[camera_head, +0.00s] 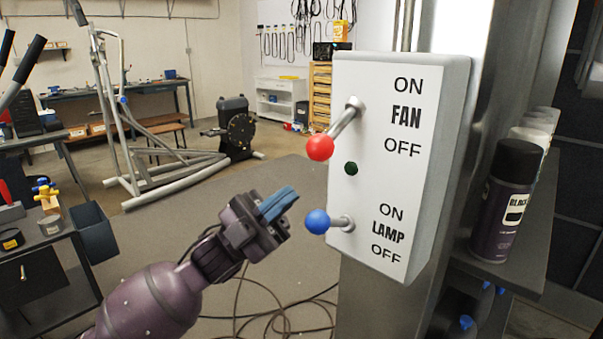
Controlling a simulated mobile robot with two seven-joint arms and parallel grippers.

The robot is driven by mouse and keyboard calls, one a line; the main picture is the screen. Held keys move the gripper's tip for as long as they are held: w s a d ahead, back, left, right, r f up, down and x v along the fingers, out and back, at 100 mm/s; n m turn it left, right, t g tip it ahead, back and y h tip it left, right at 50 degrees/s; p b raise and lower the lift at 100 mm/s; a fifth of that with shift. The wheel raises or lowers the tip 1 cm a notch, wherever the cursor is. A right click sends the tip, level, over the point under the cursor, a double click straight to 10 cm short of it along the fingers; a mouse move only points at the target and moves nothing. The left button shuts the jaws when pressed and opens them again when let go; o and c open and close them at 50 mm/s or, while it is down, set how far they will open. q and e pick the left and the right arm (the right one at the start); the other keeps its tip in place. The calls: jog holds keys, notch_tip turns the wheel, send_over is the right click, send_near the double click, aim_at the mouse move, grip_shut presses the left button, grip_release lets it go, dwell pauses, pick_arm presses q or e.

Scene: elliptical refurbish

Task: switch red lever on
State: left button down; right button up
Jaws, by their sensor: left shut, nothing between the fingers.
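A white switch box (376,180) is mounted on a metal column at the centre right. Its upper lever, with a red ball knob (320,147), belongs to the FAN label; its rod runs from the upper right down to the knob, which sits nearer the OFF text. The lower lever, with a blue knob (317,222), sticks out beside the LAMP label. My left gripper (285,203) is shut and empty, just left of the blue knob and below the red knob, apparently touching neither. My right gripper is not in view.
A dark spray can (500,200) stands on a shelf right of the box. A dark green button (351,168) sits between the levers. Cables (265,315) lie on the floor below. A tool cart (45,250) stands at left.

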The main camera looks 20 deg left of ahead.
aim_at(313, 154)
pick_arm(q)
jog(key=s+a+m+g+y, duration=0.1)
jog(key=s+m+g+y, duration=0.1)
jog(key=s+m+g, duration=0.5)
jog(key=m+g, duration=0.6)
jog(key=g, duration=0.6)
jog(key=shift+s+r+m, duration=0.25)
jog(key=shift+s+m, duration=0.15)
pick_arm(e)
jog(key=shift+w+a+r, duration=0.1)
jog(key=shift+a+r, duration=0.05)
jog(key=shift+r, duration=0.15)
pick_arm(q)
jog(key=shift+a, duration=0.1)
